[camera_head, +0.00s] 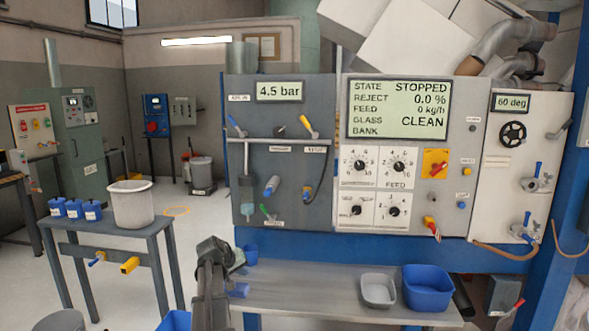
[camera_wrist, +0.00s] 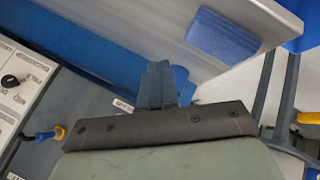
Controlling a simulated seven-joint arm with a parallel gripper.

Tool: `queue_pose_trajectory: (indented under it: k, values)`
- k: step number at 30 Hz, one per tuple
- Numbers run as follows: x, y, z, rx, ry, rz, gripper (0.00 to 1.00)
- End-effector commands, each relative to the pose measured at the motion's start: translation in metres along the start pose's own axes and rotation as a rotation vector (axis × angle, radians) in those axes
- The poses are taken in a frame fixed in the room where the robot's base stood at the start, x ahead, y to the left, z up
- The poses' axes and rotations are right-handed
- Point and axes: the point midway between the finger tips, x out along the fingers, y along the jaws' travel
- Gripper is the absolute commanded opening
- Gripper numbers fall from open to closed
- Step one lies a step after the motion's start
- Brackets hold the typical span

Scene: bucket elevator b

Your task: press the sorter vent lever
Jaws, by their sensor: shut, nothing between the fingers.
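The grey sorter panel (camera_head: 285,160) carries several small levers. A blue-handled valve (camera_head: 271,186) and a small green lever (camera_head: 266,211) are lower down. The labels are too small to tell which is the vent lever. My gripper (camera_wrist: 158,70) is shut and empty in the wrist view, near a blue surface and apart from the levers. A yellow and blue lever (camera_wrist: 50,134) is at left there. In the head view my arm is low, below the panel, and the fingertips are hard to make out.
A metal bench (camera_head: 310,292) below the panel holds a grey tray (camera_head: 378,290) and a blue bin (camera_head: 428,288). The display (camera_head: 400,109) reads STOPPED and CLEAN. A side table (camera_head: 105,224) with a white bucket (camera_head: 132,204) stands at left. Floor beyond it is open.

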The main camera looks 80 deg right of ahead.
Motion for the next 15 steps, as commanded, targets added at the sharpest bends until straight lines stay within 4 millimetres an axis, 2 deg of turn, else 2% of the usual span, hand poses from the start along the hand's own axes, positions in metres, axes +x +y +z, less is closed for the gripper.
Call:
queue_pose_trajectory:
  k: [1,8,11,15]
  values:
    - [-0.004,0.025,-0.014,0.003,0.018,0.04,0.0]
    - [-0.037,0.127,-0.063,-0.027,0.09,0.239,0.0]
    - [-0.058,0.171,-0.085,-0.06,0.118,0.342,0.0]
    - [-0.1,0.227,-0.126,-0.149,0.16,0.514,0.0]
